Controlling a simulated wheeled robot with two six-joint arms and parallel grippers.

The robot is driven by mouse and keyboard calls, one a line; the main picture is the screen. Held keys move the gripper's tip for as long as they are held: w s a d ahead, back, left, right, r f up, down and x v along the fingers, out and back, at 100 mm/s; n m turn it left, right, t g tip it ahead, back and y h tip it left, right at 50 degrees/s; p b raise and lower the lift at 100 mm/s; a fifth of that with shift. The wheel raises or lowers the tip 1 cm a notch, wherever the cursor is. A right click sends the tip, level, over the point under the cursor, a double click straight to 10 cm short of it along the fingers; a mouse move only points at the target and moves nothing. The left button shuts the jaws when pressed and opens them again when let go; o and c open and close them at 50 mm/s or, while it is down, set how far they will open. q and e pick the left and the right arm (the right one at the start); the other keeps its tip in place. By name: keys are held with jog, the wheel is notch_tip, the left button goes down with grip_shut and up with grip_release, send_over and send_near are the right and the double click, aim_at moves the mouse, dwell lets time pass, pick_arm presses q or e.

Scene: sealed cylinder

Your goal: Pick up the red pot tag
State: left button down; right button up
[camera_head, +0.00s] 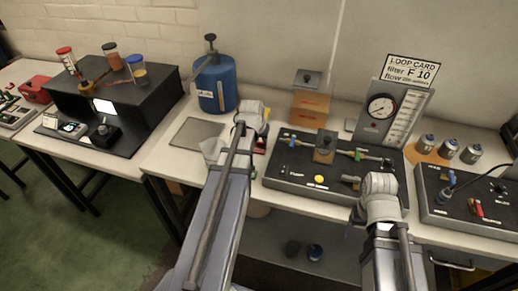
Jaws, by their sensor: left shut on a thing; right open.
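My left gripper (263,132) is over the bench between the blue pump can and the black panel with valves. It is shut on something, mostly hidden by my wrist. A small red patch (261,143) shows right at its fingers and looks like the red pot tag; its shape is too small to make out. My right gripper (362,212) is open at the front edge of the black valve panel (285,177); its fingers are mostly hidden by its wrist.
A blue pump can (216,86) stands at the back. A grey plate (197,133) lies on the bench. A gauge stand (392,110) is behind the panel, with several metal cylinders (448,149) to its right. A black box with capped vials (112,97) stands left.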

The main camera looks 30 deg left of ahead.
aim_at(260, 146)
dwell(0.4)
pick_arm(q)
notch_tip(260, 146, up, 10)
jog(key=p, duration=1)
